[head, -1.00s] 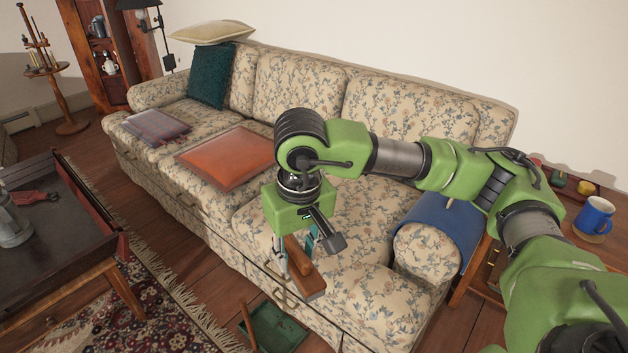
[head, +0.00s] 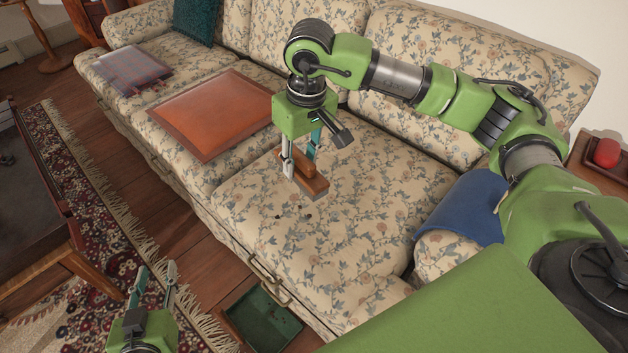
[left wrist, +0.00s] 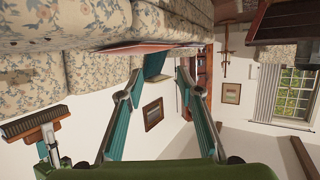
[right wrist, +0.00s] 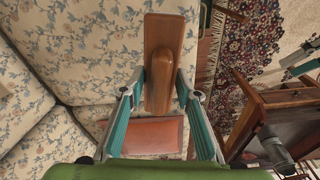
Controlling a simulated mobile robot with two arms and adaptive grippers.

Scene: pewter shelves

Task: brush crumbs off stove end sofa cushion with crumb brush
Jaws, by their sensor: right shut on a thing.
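The floral seat cushion (head: 345,235) at the sofa's near right end has a few dark crumbs (head: 306,213) toward its front left. My right gripper (head: 302,158) is shut on the wooden handle of the crumb brush (head: 316,183). The brush is low over the cushion, just behind the crumbs; whether its bristles touch is unclear. In the right wrist view the brush (right wrist: 163,35) sits between the fingertips (right wrist: 160,85). My left gripper (head: 153,280) is open and empty, low in front of the sofa. The brush bristles (left wrist: 30,125) also show in the left wrist view.
A green tray-like pan (head: 262,318) lies on the floor by the sofa front. A blue cloth (head: 463,208) covers the right armrest. A dark table (head: 40,225) stands at left.

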